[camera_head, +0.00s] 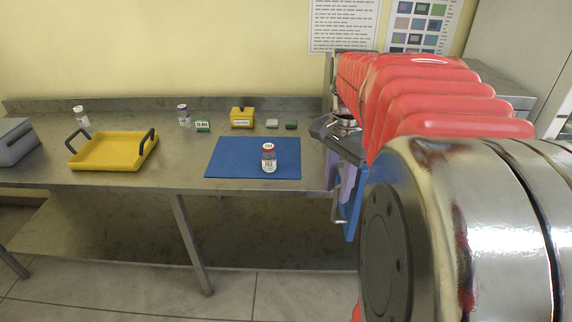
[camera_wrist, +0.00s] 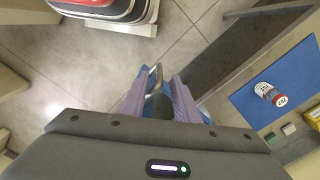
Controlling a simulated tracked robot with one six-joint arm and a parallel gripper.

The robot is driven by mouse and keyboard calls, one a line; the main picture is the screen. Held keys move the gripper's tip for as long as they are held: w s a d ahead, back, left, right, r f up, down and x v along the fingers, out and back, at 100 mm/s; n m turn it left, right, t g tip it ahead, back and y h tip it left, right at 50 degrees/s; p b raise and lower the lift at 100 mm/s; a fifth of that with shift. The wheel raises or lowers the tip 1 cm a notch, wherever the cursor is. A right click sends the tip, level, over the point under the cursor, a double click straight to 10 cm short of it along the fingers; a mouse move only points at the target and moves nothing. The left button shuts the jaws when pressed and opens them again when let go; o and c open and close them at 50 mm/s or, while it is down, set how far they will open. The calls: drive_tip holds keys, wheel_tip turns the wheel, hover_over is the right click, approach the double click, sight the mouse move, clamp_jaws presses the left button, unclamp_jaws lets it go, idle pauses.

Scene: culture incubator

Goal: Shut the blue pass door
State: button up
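The blue pass door (camera_head: 352,208) shows as a narrow blue strip beside the bench's right end, mostly hidden behind my arm. Its metal handle (camera_head: 340,221) sticks out at the lower left. In the wrist view the metal handle (camera_wrist: 153,80) lies between my fingers, and a bit of the blue door (camera_wrist: 158,108) shows below it. My gripper (camera_wrist: 160,78) has two purple fingers standing apart, with space visible beside the handle; I cannot tell whether either touches it. In the head view my gripper (camera_head: 341,183) is just above the handle. How far the door stands open is hidden.
The steel bench (camera_head: 180,160) spans the left, with a yellow tray (camera_head: 112,152), a blue mat (camera_head: 225,158) and a red-capped vial (camera_head: 268,160) on the mat. Small vials and boxes stand along the back. The tiled floor (camera_wrist: 80,65) near my gripper is clear.

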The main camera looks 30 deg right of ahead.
sight(332, 217)
drive_tip(key=shift+f, duration=1.75)
drive_tip(key=shift+c, duration=0.5)
drive_tip(key=shift+r, duration=0.1)
clamp_jaws()
